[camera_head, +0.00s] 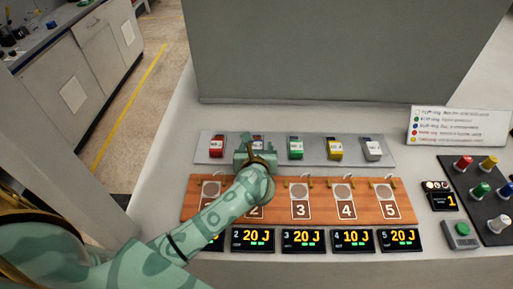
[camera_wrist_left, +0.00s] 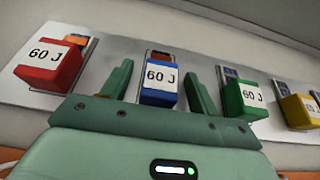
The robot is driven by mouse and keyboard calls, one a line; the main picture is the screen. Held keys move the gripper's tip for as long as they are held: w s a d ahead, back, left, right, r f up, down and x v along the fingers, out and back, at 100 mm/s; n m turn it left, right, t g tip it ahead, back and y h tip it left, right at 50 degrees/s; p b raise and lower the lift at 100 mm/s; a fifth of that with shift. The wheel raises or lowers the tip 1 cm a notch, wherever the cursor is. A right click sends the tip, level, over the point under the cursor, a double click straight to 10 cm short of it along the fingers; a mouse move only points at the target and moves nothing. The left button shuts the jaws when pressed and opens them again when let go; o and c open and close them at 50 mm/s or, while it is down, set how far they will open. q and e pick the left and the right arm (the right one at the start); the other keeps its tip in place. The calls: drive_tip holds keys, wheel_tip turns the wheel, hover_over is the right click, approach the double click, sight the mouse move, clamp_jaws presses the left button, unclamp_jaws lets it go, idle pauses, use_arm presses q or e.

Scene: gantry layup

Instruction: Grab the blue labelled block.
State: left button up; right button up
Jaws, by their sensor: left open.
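The blue labelled block (camera_wrist_left: 159,97) sits on the grey rack strip in the left wrist view, with a white "60 J" label on it. My left gripper (camera_wrist_left: 158,92) is open, with one green finger on each side of the blue block and visible gaps between. In the head view my left gripper (camera_head: 256,149) covers most of the blue block's place in the row, between the red block (camera_head: 216,146) and the green block (camera_head: 296,148). My right gripper is not in view.
A yellow block (camera_head: 335,149) and a white block (camera_head: 372,149) stand further right on the grey strip (camera_head: 316,155). A wooden board (camera_head: 322,192) with numbered pads lies in front, then several displays. A control panel (camera_head: 483,195) with coloured knobs and a sign (camera_head: 457,126) are at right.

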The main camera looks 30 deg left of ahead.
use_arm(q)
drive_tip(key=c, duration=1.1)
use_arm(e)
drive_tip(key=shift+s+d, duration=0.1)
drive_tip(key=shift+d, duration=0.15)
use_arm(q)
drive_tip(key=shift+r, duration=0.1)
